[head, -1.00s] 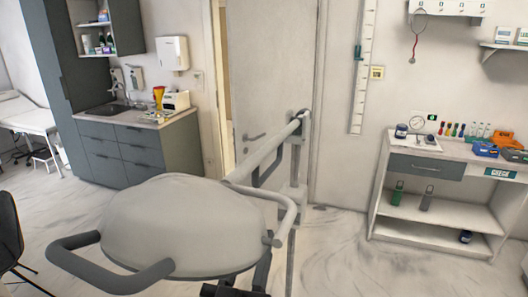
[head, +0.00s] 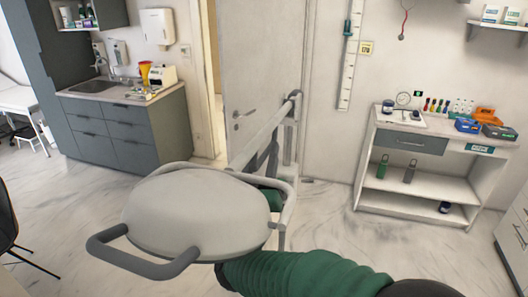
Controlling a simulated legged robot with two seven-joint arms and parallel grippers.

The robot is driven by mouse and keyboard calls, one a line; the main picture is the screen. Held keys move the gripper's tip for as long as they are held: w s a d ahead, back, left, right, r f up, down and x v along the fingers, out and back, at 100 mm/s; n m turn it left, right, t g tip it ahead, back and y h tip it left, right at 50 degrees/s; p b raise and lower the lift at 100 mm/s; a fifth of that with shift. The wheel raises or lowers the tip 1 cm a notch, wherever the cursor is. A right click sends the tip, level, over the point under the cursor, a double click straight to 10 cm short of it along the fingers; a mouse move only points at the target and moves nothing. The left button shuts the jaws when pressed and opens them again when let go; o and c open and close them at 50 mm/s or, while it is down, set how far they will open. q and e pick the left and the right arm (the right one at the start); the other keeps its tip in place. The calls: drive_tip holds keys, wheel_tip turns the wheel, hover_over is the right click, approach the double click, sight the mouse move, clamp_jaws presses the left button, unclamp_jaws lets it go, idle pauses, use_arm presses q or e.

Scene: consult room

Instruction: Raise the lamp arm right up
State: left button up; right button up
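The lamp has a large pale round head (head: 195,218) with grey loop handles, in the middle-left foreground of the head view. Its pale lamp arm (head: 262,135) slopes up and back from the head to a joint near the door. A dark grey upright part sits beneath this arm. My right arm, in a green sleeve, comes in from the lower right and passes behind the lamp head. Green shows again at the head's right edge. My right gripper (head: 268,166) seems to be up by the lamp arm's underside; its fingers are hard to make out. My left gripper is out of view.
A sink cabinet (head: 125,135) stands back left, beside a door (head: 262,65). A white shelf unit (head: 425,190) with bottles and small boxes stands on the right. A dark chair (head: 8,225) is at the left edge. Floor between lamp and shelf unit is clear.

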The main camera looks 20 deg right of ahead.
drive_tip(key=shift+a, duration=0.2)
drive_tip(key=shift+c, duration=1.3)
drive_tip(key=shift+s+d, duration=0.15)
drive_tip(key=shift+d, duration=0.45)
clamp_jaws()
drive_tip(key=shift+a, duration=0.2)
drive_tip(key=shift+f, duration=0.1)
